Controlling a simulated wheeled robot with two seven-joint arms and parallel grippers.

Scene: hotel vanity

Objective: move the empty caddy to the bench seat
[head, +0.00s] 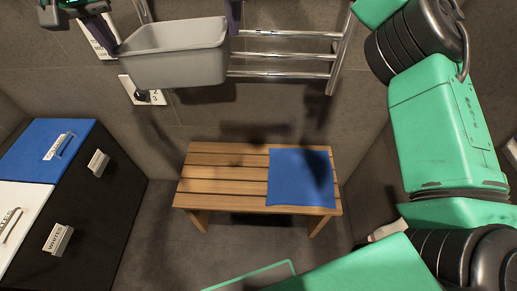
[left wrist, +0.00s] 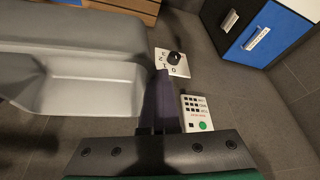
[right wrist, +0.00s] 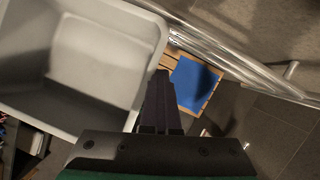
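The grey caddy (head: 175,62) hangs level in the air at the upper left of the head view, in front of the wall. Its inside looks empty in the right wrist view (right wrist: 75,75). My left gripper (head: 112,44) is at its left end and my right gripper (head: 235,18) at its right end. Both appear shut on the caddy's end rims; the exact contact is partly hidden. The wooden bench seat (head: 222,186) stands below and to the right of the caddy. A blue cloth or mat (head: 298,180) lies on its right half; the left half is bare.
A chrome towel rack (head: 285,74) is on the wall behind and right of the caddy. A dial plate (head: 142,92) sits on the wall just below it. A dark bin unit with blue (head: 45,145) and white (head: 20,215) lids stands at left. Floor between bins and bench is clear.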

